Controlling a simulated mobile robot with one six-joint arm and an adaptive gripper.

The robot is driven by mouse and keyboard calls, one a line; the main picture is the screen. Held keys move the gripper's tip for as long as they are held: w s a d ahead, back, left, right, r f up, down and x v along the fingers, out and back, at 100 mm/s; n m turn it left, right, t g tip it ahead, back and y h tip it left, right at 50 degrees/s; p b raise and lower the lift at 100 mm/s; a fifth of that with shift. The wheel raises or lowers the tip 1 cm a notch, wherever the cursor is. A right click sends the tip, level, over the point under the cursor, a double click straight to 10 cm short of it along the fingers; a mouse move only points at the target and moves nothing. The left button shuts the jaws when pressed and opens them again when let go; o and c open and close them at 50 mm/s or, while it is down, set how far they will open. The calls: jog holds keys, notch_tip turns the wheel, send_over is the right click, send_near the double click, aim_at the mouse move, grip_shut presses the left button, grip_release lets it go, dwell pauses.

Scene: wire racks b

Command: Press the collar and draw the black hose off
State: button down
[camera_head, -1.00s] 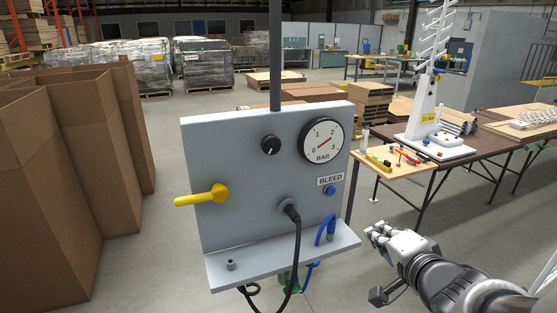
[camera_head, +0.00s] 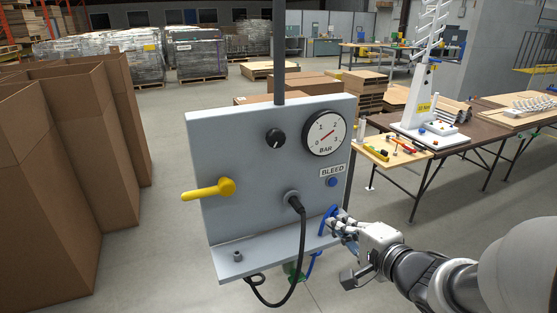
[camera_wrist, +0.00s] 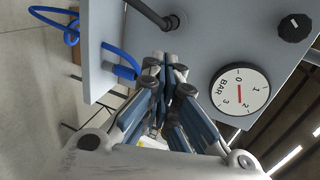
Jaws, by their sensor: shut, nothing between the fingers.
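In the wrist view my fingertips (camera_wrist: 166,60) are close together below the collar.
Tall cardboard boxes (camera_head: 75,170) stand left. A tool bench (camera_head: 400,160) stands behind right.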

jog(key=r+p+x, duration=0.1)
jog(key=p+x, duration=0.1)
jog(key=x, duration=1.1)
jog(key=shift+w+p, duration=0.2)
jog(key=shift+p, duration=0.2)
jog(key=shift+w+a+r+p, duration=0.1)
jog(key=shift+w+a+p, duration=0.05)
jog(key=shift+w+p, duration=0.25)
jog(key=shift+w+a+r+p, duration=0.1)
jog(key=shift+w+a+p, duration=0.05)
jog(key=shift+w+p, duration=0.2)
